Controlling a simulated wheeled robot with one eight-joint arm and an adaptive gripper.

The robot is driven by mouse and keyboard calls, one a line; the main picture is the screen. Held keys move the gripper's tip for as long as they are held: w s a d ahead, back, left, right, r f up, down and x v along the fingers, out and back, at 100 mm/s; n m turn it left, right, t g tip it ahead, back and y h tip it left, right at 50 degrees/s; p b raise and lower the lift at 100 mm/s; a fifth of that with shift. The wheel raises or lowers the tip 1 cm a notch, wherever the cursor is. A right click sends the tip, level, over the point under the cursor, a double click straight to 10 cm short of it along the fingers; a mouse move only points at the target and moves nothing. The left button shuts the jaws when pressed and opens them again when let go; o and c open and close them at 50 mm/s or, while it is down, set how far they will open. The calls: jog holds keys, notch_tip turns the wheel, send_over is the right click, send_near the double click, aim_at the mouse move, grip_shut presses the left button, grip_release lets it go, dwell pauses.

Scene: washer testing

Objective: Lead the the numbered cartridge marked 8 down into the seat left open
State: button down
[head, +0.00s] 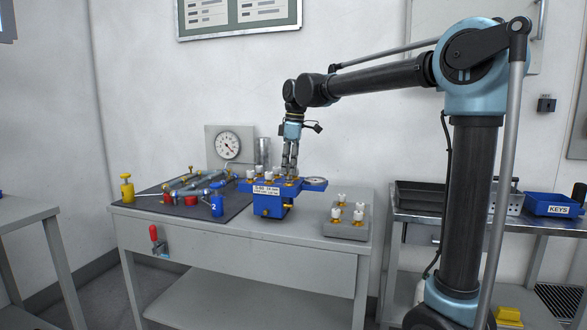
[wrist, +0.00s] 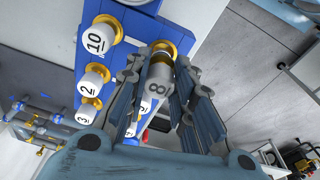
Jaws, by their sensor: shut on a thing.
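The cartridge marked 8 (wrist: 158,78) is between the fingers of my gripper (wrist: 159,64) in the wrist view, its number facing the camera. My gripper is shut on it. A brass ring (wrist: 168,46) shows just beyond it; I cannot tell whether it is the cartridge's collar or the seat's rim. In the head view my gripper (head: 290,174) points down over the right part of the blue block (head: 269,208). The fingers hide the cartridge's lower end there, so its depth in the seat is unclear.
White cartridges marked 10 (wrist: 99,40), 2 (wrist: 91,82) and 3 (wrist: 84,113) stand in brass collars close beside my fingers. A grey rack (head: 345,230) with several white-topped pieces stands to the right. A gauge (head: 228,146) and pipework (head: 190,186) are behind and left.

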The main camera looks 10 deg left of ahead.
jog(key=shift+f, duration=0.45)
dwell(0.5)
jog(key=shift+f, duration=1.3)
jog(key=c, duration=1.3)
grip_release()
jog(key=shift+r, duration=0.1)
